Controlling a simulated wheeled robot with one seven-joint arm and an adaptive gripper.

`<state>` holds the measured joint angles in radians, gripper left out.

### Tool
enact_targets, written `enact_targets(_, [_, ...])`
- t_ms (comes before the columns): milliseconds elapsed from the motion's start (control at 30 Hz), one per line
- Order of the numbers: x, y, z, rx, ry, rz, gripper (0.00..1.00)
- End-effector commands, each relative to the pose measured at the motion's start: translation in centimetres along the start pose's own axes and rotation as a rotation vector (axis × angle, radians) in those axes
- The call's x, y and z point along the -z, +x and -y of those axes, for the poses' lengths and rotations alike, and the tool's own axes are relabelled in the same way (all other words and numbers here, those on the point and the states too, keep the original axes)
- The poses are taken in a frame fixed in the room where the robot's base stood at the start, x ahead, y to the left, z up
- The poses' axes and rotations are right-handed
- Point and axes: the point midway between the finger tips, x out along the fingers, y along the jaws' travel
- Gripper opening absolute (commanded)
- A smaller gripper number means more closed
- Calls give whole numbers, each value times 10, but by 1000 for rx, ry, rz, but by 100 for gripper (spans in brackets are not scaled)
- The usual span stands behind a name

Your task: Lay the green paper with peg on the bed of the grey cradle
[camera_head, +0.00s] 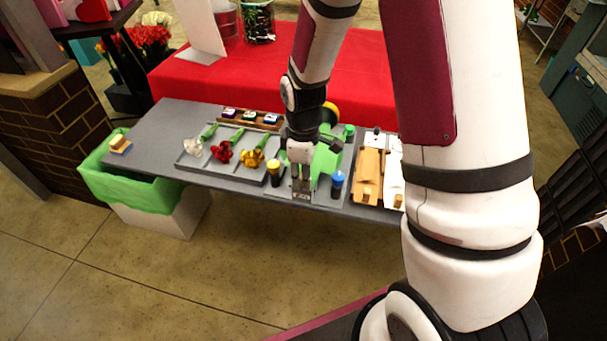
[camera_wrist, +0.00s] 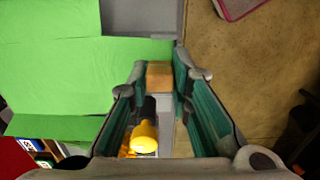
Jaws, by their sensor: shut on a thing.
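My gripper (camera_head: 302,188) is near the front edge of the grey table, and its fingers (camera_wrist: 160,78) are shut on a small wooden peg (camera_wrist: 158,74) in the wrist view. The green paper (camera_head: 326,160) lies beside and partly behind my gripper in the head view. In the wrist view the paper (camera_wrist: 60,75) spreads flat with creases to the left of the fingers, reaching close to the peg. A grey base (camera_head: 321,199), apparently the cradle, shows below the gripper. Its bed is mostly hidden by paper and gripper, so I cannot tell whether the paper touches it.
A yellow-topped post (camera_head: 274,172), a blue-topped post (camera_head: 337,183) and a green-topped post (camera_head: 348,132) stand close around the gripper. Flowers lie in a grey tray (camera_head: 192,167) to the left. Wooden boards (camera_head: 368,172) lie to the right. A green-lined bin (camera_head: 128,190) stands at the left end.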

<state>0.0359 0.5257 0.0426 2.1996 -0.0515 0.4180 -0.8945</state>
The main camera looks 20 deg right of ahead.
Motion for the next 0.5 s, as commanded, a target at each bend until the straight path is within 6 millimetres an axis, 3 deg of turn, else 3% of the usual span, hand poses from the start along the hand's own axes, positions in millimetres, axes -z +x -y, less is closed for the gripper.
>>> enact_targets(300, [0, 1, 0, 1, 0, 1, 0])
enact_targets(333, [0, 2, 0, 1, 0, 1, 26])
enact_targets(400, [0, 2, 1, 2, 0, 1, 42])
enact_targets(500, [0, 2, 1, 2, 0, 1, 43])
